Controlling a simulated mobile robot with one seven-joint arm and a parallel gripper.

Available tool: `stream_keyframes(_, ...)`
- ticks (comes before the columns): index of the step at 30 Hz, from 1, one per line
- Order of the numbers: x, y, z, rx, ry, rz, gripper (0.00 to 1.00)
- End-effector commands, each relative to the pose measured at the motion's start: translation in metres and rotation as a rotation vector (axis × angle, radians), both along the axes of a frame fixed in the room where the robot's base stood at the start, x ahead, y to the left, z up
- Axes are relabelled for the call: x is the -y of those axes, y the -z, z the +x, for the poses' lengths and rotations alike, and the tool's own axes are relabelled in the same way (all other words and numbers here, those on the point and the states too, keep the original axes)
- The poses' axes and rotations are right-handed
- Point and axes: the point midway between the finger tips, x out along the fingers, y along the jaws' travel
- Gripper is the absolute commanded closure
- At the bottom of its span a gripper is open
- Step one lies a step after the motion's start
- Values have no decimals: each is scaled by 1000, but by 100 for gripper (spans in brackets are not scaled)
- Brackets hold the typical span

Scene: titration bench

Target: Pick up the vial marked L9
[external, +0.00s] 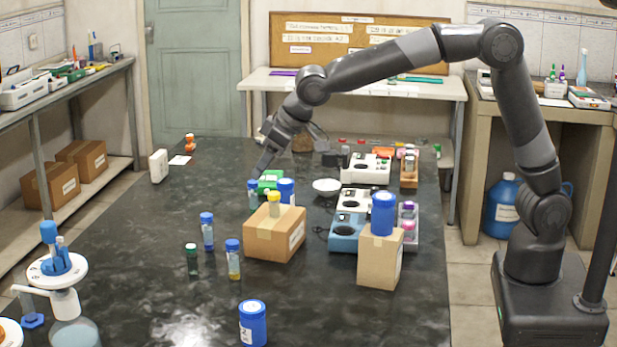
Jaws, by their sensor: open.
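Several small capped vials stand on the dark bench, and no L9 mark can be read at this size. One blue-capped vial (253,195) stands behind the left cardboard box, close below my gripper (266,162). A yellow-capped vial (273,204) is at the box top. My gripper points down, open, with nothing seen between its fingers; it appears above and slightly right of the rear vial.
Blue jars stand behind the left box (272,236), on the right box (379,262) and at the front (252,323). The bench's left middle is clear.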

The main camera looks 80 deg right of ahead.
Motion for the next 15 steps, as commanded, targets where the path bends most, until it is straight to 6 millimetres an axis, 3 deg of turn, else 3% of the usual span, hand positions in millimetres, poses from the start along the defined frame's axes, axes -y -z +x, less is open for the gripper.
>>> stream_keyframes(1,-10,14,17,-2,-3,-2,52)
stream_keyframes(6,-41,54,65,10,-9,-6,52)
stream_keyframes(10,-61,82,91,17,-15,-7,52)
stream_keyframes(15,-76,103,108,26,-19,-9,52)
